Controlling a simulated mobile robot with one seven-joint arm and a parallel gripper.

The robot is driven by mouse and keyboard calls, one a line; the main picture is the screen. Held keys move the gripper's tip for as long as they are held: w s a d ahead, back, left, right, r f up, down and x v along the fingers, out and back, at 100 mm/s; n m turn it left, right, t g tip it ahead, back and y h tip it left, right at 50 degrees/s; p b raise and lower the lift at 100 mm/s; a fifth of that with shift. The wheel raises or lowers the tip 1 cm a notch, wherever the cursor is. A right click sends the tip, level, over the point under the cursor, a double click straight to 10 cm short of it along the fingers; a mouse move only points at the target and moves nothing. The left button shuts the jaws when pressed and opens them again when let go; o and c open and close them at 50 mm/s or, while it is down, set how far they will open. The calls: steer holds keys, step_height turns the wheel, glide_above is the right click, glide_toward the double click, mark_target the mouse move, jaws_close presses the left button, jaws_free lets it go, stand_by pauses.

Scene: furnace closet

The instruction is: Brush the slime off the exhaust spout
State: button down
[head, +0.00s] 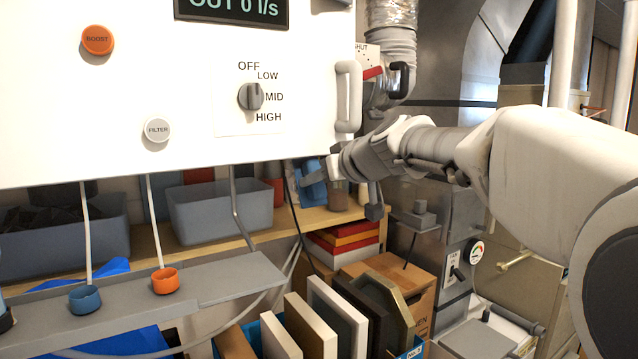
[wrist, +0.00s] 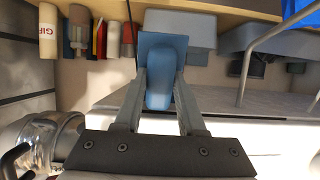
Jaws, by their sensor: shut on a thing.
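My gripper (wrist: 160,78) is shut on a blue tool (wrist: 158,92), with one finger on each side of its rounded handle. A flat, squarish blue part shows at the tool's far end; I cannot make out bristles. In the head view my gripper (head: 308,176) is below the right part of the white cabinet, and the blue tool (head: 313,191) hangs there in front of the shelf. A blue cup-like end (head: 85,300) and an orange one (head: 165,281) sit on thin pipes at the lower left. I cannot tell which part is the exhaust spout, and I see no clear slime.
The white cabinet (head: 190,95) carries a dial and buttons above. A wooden shelf (head: 300,217) holds a grey bin (head: 215,210). A grey ledge (head: 215,281) juts out at lower left. Upright panels (head: 335,320) stand in a box below. A silver duct (head: 392,45) rises at the right.

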steer(key=shift+w+d, duration=0.15)
steer(key=shift+s+a, duration=0.65)
steer(key=shift+a, duration=0.3)
steer(key=shift+d, duration=0.15)
steer(key=shift+w+d+b, duration=0.6)
steer(key=shift+d+b, duration=0.1)
steer(key=shift+d, duration=0.15)
steer(key=shift+a, duration=0.1)
steer(key=shift+s+a, duration=0.7)
steer(key=shift+a, duration=0.15)
